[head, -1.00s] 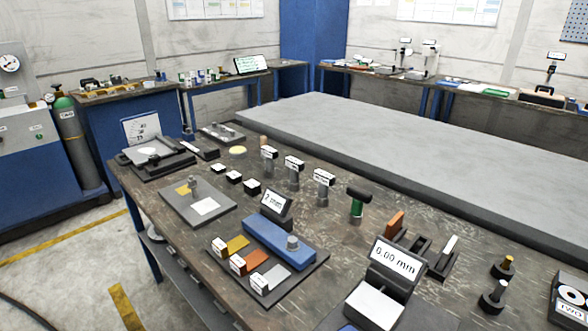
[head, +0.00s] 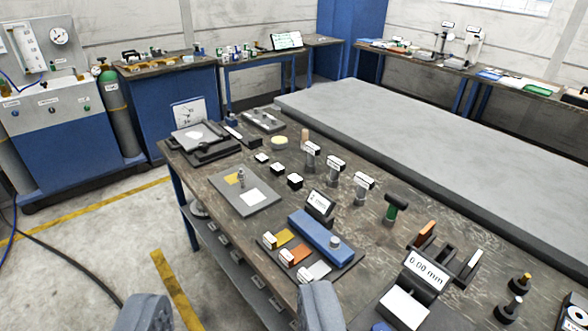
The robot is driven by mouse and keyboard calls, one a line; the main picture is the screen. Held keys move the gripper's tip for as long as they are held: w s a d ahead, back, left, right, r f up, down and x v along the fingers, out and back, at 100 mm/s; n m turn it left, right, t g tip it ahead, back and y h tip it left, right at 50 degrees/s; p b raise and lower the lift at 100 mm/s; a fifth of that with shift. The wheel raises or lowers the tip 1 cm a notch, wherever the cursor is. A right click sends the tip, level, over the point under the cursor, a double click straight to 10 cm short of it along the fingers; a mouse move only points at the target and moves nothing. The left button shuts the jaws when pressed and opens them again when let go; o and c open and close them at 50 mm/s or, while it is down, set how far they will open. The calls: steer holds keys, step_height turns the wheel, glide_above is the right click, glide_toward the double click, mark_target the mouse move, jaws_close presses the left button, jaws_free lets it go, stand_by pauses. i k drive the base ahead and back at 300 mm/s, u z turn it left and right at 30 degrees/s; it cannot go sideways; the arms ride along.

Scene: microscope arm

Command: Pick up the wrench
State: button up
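No thing that I can clearly make out as a wrench shows. A T-shaped tool with a black top and green shaft (head: 393,207) stands upright on the dark workbench (head: 345,238), right of the middle; I cannot tell whether it is the wrench. My gripper (head: 232,308) shows at the bottom edge as two grey fingers spread wide apart, with nothing seen between them. It is at the near side of the bench, well short of the green tool. The finger ends are partly cut off by the frame.
A blue block device (head: 320,238) on a dark plate and a 0.00 mm display (head: 427,270) stand on the near bench. Several labelled posts (head: 335,172) stand behind. A grey slab (head: 430,150) lies beyond. The floor at left is open, with a cable (head: 80,262).

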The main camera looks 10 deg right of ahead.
mark_target(337, 165)
steer(key=u, duration=1.25)
steer(key=i, duration=2.55)
steer(key=z, duration=3.1)
steer(key=i, duration=0.25)
steer(key=z, duration=0.55)
